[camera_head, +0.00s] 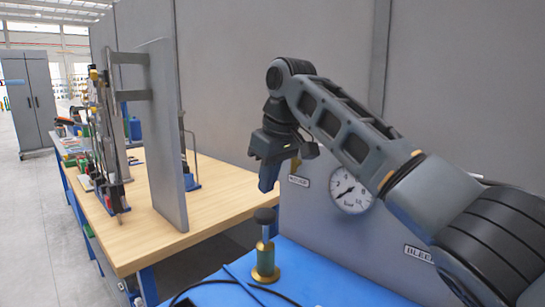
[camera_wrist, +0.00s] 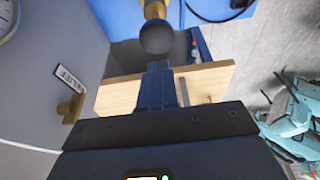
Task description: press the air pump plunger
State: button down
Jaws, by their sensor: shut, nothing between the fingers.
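The air pump (camera_head: 265,262) is a brass cylinder standing upright on a blue surface, with a dark round plunger knob (camera_head: 264,215) on top. In the wrist view the knob (camera_wrist: 156,37) shows as a dark ball just beyond my fingertips, with the brass body behind it. My gripper (camera_head: 268,186) points down above the knob, with a visible gap between them in the head view. Its blue fingers are together and empty; they also show in the wrist view (camera_wrist: 158,70).
A grey panel with a pressure gauge (camera_head: 350,194) and labels stands right behind the pump. A brass valve handle (camera_wrist: 71,108) sticks out by the relief label. A wooden bench (camera_head: 200,208) with an upright grey board is to the left. A black hose (camera_head: 215,283) lies by the pump.

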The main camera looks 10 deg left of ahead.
aim_at(265, 212)
jog(key=shift+f, duration=2.25)
jog(key=shift+f+p, duration=0.75)
jog(key=shift+f, duration=2.25)
jog(key=shift+s, duration=0.1)
jog(key=shift+r+p, duration=0.5)
jog(key=shift+p, duration=0.05)
notch_tip(265, 212, up, 4)
jog(key=p, duration=0.3)
jog(key=shift+f, duration=0.15)
jog(key=b+v, duration=0.1)
jog(key=v, duration=0.9)
jog(key=shift+r, duration=0.2)
